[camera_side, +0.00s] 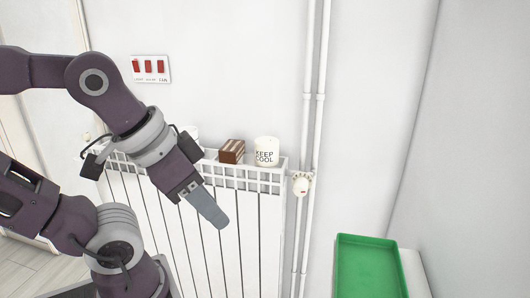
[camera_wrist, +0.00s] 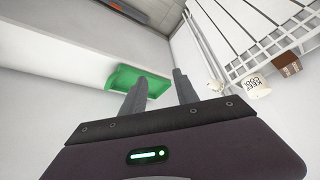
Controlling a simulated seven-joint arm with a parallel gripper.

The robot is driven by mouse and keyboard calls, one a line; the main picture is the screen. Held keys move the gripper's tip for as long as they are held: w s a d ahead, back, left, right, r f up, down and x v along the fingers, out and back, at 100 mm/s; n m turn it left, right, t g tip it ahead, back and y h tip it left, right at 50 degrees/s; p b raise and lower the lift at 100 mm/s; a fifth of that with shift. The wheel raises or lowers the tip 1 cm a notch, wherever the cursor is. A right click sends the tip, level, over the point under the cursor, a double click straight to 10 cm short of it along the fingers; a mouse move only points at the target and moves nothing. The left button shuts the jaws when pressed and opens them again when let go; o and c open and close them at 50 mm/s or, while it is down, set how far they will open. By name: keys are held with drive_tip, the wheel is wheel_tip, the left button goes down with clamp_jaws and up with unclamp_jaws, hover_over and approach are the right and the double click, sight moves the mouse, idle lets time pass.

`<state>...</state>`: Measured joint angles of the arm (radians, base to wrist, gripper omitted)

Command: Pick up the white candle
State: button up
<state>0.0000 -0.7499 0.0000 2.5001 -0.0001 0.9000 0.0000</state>
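A white cylinder lettered "KEEP COOL" (camera_side: 266,152) stands upright on top of the radiator (camera_side: 262,210); I cannot tell whether it is a candle or a mug. It also shows at the right of the wrist view (camera_wrist: 255,86). Another white thing (camera_side: 192,131) shows behind my wrist in the side view, mostly hidden, so its kind is unclear. My gripper (camera_side: 213,210) points down in front of the radiator, below and left of the lettered cylinder. In the wrist view my gripper (camera_wrist: 161,76) has its fingers apart with nothing between them.
A brown block with pale stripes (camera_side: 232,151) stands just left of the lettered cylinder. A green tray (camera_side: 368,240) is at the lower right. White pipes (camera_side: 313,120) and a valve (camera_side: 301,184) stand right of the radiator. A red-switched panel (camera_side: 151,69) is on the wall.

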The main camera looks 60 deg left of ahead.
drive_tip(key=o, duration=1.3)
